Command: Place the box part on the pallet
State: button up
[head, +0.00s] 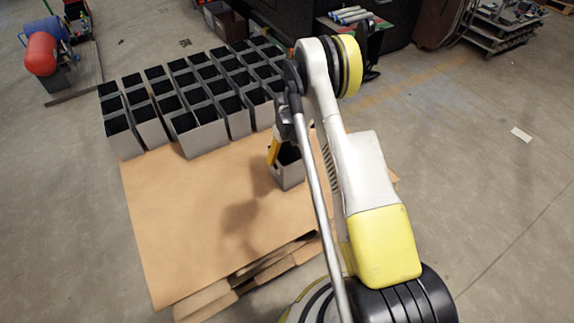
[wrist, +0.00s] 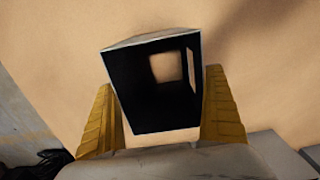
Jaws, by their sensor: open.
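The box part (head: 289,172) is a grey, open-topped box standing on the brown sheet of the pallet (head: 180,220), near its right side. My gripper (head: 276,152) is over it, partly hidden by my arm; a yellow finger shows at the box's left. In the wrist view the box (wrist: 155,85) shows its dark inside and a square opening, and it sits between the two yellow fingers of my gripper (wrist: 158,82). The fingers are open, one on each side of it. I cannot tell whether either finger touches it.
Several similar grey boxes (head: 205,133) stand in rows along the pallet's back. The front and left of the sheet are bare. Carts (head: 505,25) stand at back right. Floor at right is mostly clear.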

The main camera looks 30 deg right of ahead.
dwell(0.3)
jog(key=c, duration=1.2)
jog(key=shift+r, duration=0.1)
